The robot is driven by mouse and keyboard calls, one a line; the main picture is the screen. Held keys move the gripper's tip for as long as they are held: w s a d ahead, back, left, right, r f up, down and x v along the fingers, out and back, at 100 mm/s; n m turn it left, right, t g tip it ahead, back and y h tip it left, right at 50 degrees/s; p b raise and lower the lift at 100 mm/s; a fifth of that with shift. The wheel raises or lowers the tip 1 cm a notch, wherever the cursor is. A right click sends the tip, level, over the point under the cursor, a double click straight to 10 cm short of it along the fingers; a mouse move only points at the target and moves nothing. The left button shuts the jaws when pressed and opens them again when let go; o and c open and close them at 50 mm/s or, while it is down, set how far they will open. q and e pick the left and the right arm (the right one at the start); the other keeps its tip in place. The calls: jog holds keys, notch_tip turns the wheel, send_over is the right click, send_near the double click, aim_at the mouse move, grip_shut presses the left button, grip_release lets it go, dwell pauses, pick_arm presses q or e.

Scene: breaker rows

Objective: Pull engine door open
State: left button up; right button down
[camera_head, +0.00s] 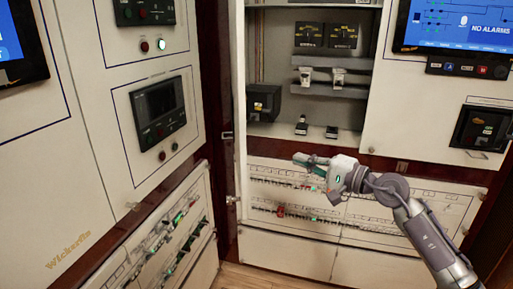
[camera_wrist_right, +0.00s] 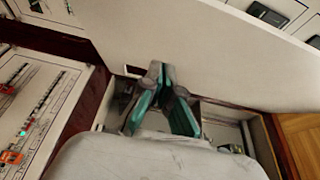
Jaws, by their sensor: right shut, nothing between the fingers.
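An open cabinet compartment (camera_head: 315,75) stands at the upper middle of the head view, with its inside exposed. A narrow white upright strip (camera_head: 239,90) runs along its left side; it may be a door seen edge-on, but I cannot tell. My right gripper (camera_head: 300,160) is shut and empty, in front of the cabinet just below the compartment, pointing left. In the right wrist view its teal-sided fingers (camera_wrist_right: 159,78) are together, in front of a pale panel (camera_wrist_right: 190,45). Contact with that panel cannot be told. My left gripper is not in view.
Breaker rows (camera_head: 280,212) lie below the compartment, behind my right gripper. Black devices (camera_head: 325,36) sit on the compartment's shelves. A screen (camera_head: 455,25) is on the right panel. A control cabinet (camera_head: 155,105) stands at the left. Wooden floor (camera_head: 255,278) shows at the bottom.

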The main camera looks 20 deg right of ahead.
jog(key=s+a+p+x, duration=0.1)
jog(key=p+x, duration=0.5)
jog(key=x, duration=0.7)
jog(key=shift+s+a+f, duration=0.15)
jog(key=shift+s+a, duration=0.15)
jog(key=shift+a, duration=0.25)
